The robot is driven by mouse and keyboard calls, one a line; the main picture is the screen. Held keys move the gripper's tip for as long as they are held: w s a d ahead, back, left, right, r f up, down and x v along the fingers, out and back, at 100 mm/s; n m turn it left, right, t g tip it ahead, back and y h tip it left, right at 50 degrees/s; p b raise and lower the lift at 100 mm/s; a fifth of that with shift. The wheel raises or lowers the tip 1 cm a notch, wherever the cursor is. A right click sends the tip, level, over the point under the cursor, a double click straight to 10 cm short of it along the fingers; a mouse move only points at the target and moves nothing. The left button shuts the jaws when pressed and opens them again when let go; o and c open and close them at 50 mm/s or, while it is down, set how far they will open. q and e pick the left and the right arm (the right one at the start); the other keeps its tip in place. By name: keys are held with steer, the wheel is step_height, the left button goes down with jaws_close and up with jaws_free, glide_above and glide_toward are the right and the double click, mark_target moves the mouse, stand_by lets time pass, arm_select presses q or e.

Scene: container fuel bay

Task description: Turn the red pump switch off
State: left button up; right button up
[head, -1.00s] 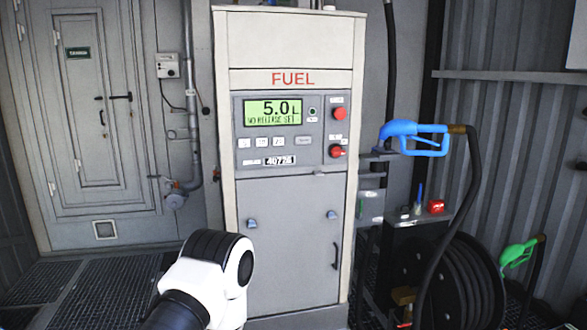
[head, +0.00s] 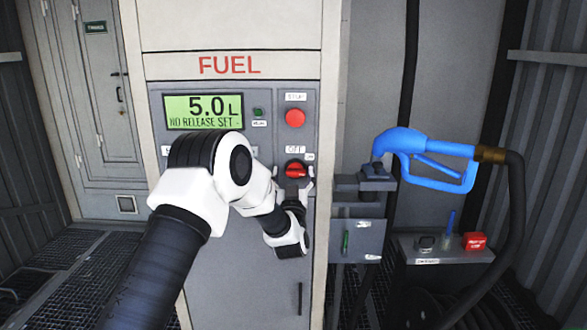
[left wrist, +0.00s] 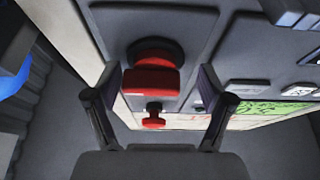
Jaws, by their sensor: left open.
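The red pump switch (head: 296,170) is a red knob on the dark panel of the fuel dispenser, below a round red button (head: 295,118). An OFF label sits above it, with a smaller label at its upper right. My left gripper (head: 294,184) is open at the switch, its fingertips just below and beside the knob. In the left wrist view the switch (left wrist: 152,80) lies between the two spread fingers of my left gripper (left wrist: 157,82), with a gap on each side. Contact is not visible. My right gripper is in neither view.
The display (head: 204,111) reads 5.0 L. A blue fuel nozzle (head: 425,155) hangs in its holder right of the dispenser, with a black hose. A grey box with a red block (head: 474,241) stands at lower right.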

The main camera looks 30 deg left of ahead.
arm_select(q)
steer(key=shift+r, duration=0.25)
steer(key=shift+w+d, duration=0.25)
steer(key=shift+d, duration=0.25)
steer(key=shift+w+f, duration=0.1)
steer(key=shift+f, duration=0.05)
steer(key=c, duration=0.3)
steer(key=shift+a, duration=0.15)
steer(key=c, duration=0.9)
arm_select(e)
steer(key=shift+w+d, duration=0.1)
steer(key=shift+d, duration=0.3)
arm_select(q)
steer(key=shift+o, duration=0.2)
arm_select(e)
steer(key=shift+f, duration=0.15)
